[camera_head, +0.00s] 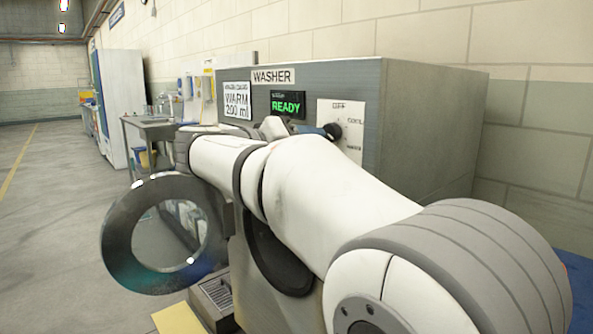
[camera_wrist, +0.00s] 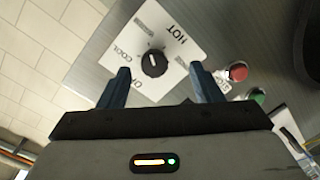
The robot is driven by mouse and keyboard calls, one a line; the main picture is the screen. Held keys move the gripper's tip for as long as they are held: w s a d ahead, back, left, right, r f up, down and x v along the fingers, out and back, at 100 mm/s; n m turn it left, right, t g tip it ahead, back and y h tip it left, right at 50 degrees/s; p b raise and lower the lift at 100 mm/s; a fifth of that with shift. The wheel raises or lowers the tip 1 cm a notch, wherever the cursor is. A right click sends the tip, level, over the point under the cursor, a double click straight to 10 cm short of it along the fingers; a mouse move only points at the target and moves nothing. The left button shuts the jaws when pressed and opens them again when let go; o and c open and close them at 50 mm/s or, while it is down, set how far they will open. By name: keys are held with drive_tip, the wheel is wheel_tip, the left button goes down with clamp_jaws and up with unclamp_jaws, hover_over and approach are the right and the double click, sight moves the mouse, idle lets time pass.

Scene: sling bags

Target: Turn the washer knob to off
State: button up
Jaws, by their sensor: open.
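The black round washer knob (camera_wrist: 154,64) sits on a white dial plate (camera_wrist: 175,45) in the wrist view. The plate reads COOL and HOT, with a partly legible OFF at its lower left. A small white mark shows on the knob, but I cannot tell surely which label it points to. My gripper (camera_wrist: 160,80) is open, its two blue fingers on either side of the knob in the picture; contact is not visible. In the head view the knob (camera_head: 333,131) shows beside a blue finger, and my arm hides part of the washer (camera_head: 425,120).
A red button (camera_wrist: 238,71) and a green button (camera_wrist: 258,96) lie close to the right finger. The washer's round door (camera_head: 125,250) stands open at left. Open floor lies farther left.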

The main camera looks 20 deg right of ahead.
sight(328, 133)
drive_tip(key=shift+m+h, duration=0.5)
drive_tip(key=shift+h, duration=0.2)
drive_tip(key=x, duration=0.2)
drive_tip(key=r+b+x, duration=0.1)
drive_tip(key=x, duration=0.2)
drive_tip(key=w+x, duration=0.1)
drive_tip(key=x, duration=0.1)
drive_tip(key=shift+w+r, duration=0.15)
drive_tip(key=c, duration=1)
